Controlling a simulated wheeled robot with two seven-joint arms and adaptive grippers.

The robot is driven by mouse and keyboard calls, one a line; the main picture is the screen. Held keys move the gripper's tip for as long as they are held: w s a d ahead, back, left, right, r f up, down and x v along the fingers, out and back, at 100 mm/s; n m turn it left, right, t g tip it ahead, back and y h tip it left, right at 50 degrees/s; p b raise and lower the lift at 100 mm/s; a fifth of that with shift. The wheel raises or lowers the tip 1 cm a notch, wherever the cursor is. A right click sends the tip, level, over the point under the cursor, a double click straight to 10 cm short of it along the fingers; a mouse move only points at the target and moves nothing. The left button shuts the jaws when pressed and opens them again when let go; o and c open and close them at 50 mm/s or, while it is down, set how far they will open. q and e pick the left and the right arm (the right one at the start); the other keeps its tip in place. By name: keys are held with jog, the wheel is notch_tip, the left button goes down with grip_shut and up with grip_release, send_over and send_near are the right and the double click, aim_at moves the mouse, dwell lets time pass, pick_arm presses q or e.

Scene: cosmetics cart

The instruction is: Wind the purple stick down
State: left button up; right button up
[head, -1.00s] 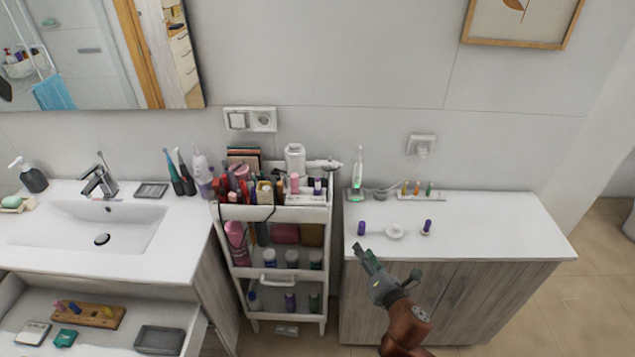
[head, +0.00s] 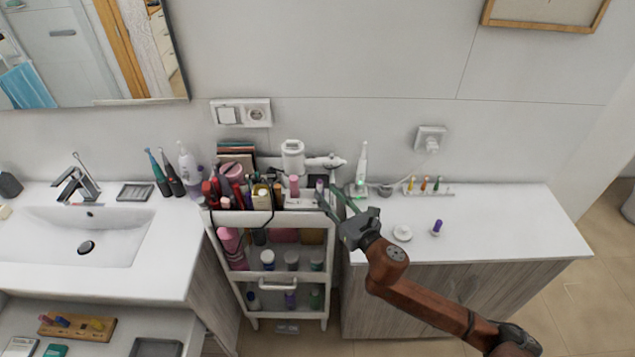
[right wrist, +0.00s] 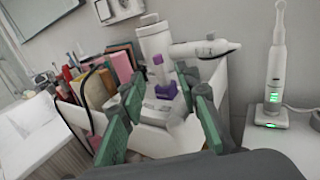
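A purple stick (right wrist: 158,70) shows in the right wrist view above a purple base (right wrist: 166,90), in the top tray of the white cart (right wrist: 158,140). It also shows in the head view (head: 319,186) at the tray's right end. My right gripper (head: 329,191) reaches over that end of the cart. In the right wrist view its green-padded fingers (right wrist: 163,92) are apart, with the purple stick beyond and between them, apparently untouched. My left gripper is not in view.
A white electric toothbrush (right wrist: 278,75) stands on the counter (head: 500,235) at right, much of which is clear.

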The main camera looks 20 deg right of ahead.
aim_at(321, 187)
jog(key=x, duration=0.4)
jog(key=shift+w+f, duration=0.1)
jog(key=shift+f, duration=0.05)
jog(key=shift+w, duration=0.3)
jog(key=shift+w+a, duration=0.1)
jog(key=shift+w, duration=0.1)
jog(key=c, duration=0.6)
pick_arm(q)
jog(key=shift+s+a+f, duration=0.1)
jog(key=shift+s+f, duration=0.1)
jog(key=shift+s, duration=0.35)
pick_arm(e)
grip_shut()
